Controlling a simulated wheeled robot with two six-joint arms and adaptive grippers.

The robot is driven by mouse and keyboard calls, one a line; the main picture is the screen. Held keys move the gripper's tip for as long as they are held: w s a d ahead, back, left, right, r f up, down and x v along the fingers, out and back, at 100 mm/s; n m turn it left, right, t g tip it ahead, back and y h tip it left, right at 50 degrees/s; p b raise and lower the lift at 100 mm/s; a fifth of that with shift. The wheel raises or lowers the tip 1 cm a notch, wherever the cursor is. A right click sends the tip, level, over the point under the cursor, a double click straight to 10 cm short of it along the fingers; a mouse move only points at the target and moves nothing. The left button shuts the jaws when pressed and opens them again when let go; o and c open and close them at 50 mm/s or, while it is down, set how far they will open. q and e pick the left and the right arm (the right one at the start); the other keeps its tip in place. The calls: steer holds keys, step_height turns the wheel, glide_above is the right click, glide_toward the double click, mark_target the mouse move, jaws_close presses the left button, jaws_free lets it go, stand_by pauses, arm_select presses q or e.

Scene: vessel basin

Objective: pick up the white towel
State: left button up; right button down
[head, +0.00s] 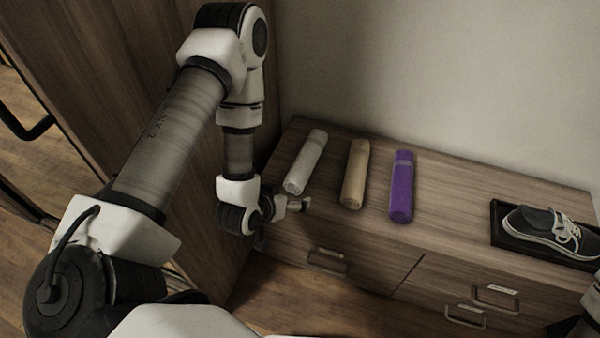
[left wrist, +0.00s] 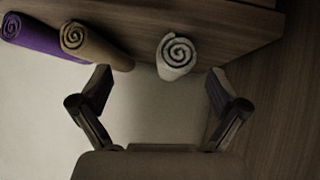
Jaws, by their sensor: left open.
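The white towel (head: 306,162) is rolled up and lies on the wooden cabinet top near its left end, leftmost of three rolled towels. In the left wrist view its spiral end (left wrist: 176,56) faces the camera, between the finger directions and a little beyond the tips. My left gripper (head: 298,204) is at the cabinet's front edge, just in front of the towel's near end. In the left wrist view the left gripper (left wrist: 158,85) has its fingers spread wide with nothing between them. My right gripper does not show.
A tan rolled towel (head: 355,174) and a purple rolled towel (head: 402,187) lie to the right of the white one. A shoe (head: 545,228) sits on a black tray (head: 499,222) farther right. The cabinet top (head: 450,188) is clear between the purple towel and tray. A wall stands behind.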

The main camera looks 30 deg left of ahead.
mark_target(298, 171)
arm_select(q)
steer(key=w+a+t+b, duration=0.1)
steer(key=w+a+n+t+b, duration=0.1)
steer(key=w+a+f+t+y+b, duration=0.1)
steer(key=w, duration=0.1)
steer(key=shift+w+t+b, duration=0.1)
steer(key=shift+t+b, duration=0.25)
steer(key=shift+t, duration=0.05)
steer(key=x, duration=0.2)
steer(key=b+x, duration=0.1)
steer(key=x, duration=0.2)
steer(key=b+x, duration=0.1)
steer(key=x, duration=0.1)
steer(key=shift+w+a+f, duration=0.1)
steer(key=shift+w+a, duration=0.1)
steer(key=shift+a, duration=0.1)
steer(key=shift+c, duration=0.3)
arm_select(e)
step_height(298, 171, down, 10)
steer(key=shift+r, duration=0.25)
arm_select(q)
steer(key=c, duration=1.2)
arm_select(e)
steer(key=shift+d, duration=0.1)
